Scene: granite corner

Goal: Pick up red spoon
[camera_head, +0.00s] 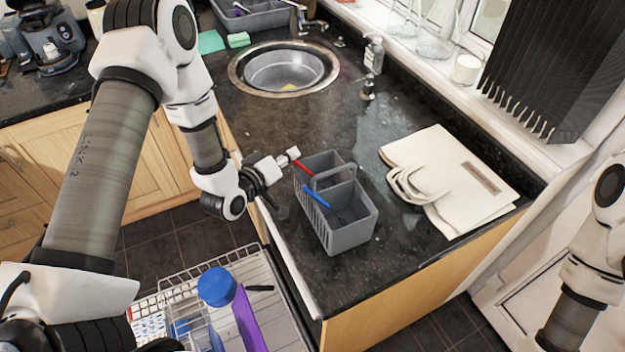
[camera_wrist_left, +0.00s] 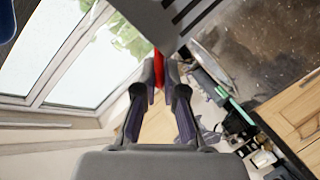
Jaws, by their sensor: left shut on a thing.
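The red spoon (camera_head: 304,168) slants at the left rim of the grey cutlery caddy (camera_head: 345,236), its lower part reaching over the rear compartment. My left gripper (camera_head: 290,158) is at the spoon's upper end, just left of the caddy, and is shut on it. In the left wrist view the red spoon (camera_wrist_left: 158,66) shows between the two fingertips of my left gripper (camera_wrist_left: 160,82). How deep the spoon's lower end sits is hidden. My right arm shows at the right edge, but its gripper is out of view.
A blue utensil (camera_head: 317,195) leans in the caddy's front compartment. White bags (camera_head: 455,180) lie right of the caddy. A round sink (camera_head: 284,70) is behind. An open dishwasher rack (camera_head: 285,310) with a blue cup (camera_head: 216,287) is below the counter edge.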

